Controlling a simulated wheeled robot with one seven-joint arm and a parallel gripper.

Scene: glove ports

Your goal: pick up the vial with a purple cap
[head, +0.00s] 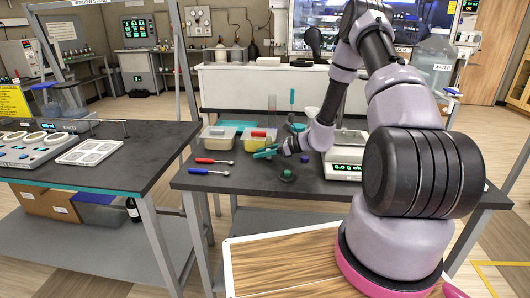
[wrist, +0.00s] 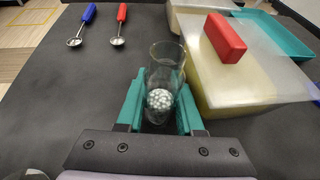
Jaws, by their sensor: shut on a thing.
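My gripper (wrist: 158,90) has its teal fingers on either side of a clear glass vial (wrist: 166,62) and is shut on it. White beads (wrist: 160,99) lie in the bottom of the vial. I see no purple cap on it; its upper end looks open and clear. In the head view my gripper (head: 267,152) is low over the dark table, in front of the lidded containers. The held vial is too small to make out there.
A yellowish container (wrist: 230,92) with a translucent lid and red block (wrist: 225,37) stands close right of the vial. Blue (wrist: 88,14) and red (wrist: 122,12) spoons lie ahead left. A scale (head: 345,167) stands right of my gripper.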

